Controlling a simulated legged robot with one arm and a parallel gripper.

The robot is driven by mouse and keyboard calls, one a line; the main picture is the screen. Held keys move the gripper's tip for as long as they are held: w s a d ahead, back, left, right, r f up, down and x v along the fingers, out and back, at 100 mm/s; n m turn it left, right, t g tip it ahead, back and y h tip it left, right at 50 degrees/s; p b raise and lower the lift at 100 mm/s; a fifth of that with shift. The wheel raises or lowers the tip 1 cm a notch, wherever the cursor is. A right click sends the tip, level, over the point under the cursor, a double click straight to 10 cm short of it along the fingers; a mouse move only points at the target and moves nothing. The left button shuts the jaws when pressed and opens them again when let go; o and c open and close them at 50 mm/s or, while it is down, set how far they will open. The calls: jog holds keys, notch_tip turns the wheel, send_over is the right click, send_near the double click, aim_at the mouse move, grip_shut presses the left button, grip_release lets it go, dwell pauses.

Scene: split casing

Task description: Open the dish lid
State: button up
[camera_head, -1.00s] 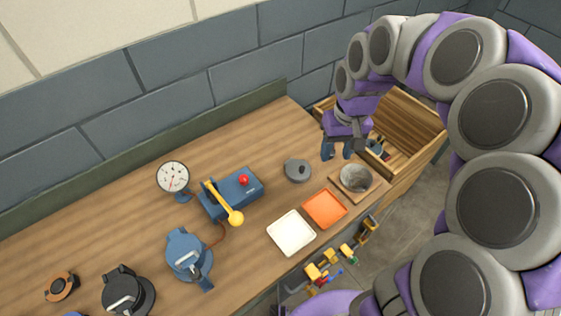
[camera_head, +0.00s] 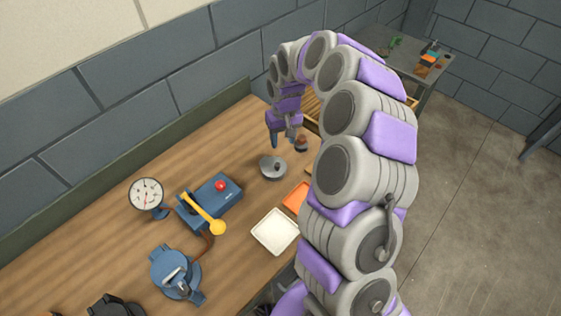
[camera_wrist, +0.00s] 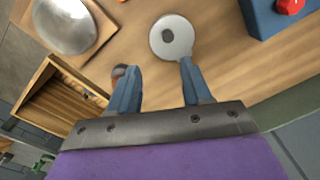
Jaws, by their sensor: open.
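A round grey lid (camera_head: 273,167) with a small dark knob rests on the wooden bench, left of the orange tray. It also shows in the wrist view (camera_wrist: 163,46). A silvery round dish (camera_wrist: 67,22) sits in a wooden board at the upper left of the wrist view, apart from the lid. In the head view my arm hides the dish. My gripper (camera_head: 283,137) is above the bench, just beyond the lid. In the wrist view my gripper (camera_wrist: 160,68) is open, with nothing between its fingers. The right fingertip overlaps the lid's near edge in the picture; contact cannot be told.
A small brown and dark object (camera_head: 301,144) stands beside my gripper. An orange tray (camera_head: 295,197) and a white tray (camera_head: 275,231) lie nearer. A blue box (camera_head: 222,191) with red button and yellow lever stands left. A wooden open box (camera_wrist: 55,98) is beside the bench.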

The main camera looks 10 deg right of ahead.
aim_at(277, 164)
jog(key=a+f, duration=0.1)
jog(key=f, duration=0.1)
jog(key=a+f, duration=0.1)
jog(key=f, duration=0.2)
jog(key=a+f+b, duration=0.1)
jog(key=f, duration=0.2)
jog(key=shift+s+a+f, duration=0.1)
jog(key=shift+s+f, duration=0.05)
jog(key=shift+f, duration=0.1)
jog(key=shift+d+f, duration=0.6)
jog(key=shift+f, duration=0.2)
jog(key=shift+d+f, duration=0.55)
jog(key=shift+f, duration=0.2)
jog(key=shift+a, duration=1)
jog(key=shift+c, duration=1.1)
jog(key=shift+d, duration=0.6)
jog(key=c, duration=0.5)
jog(key=shift+c, duration=0.6)
jog(key=shift+a, duration=0.2)
grip_shut()
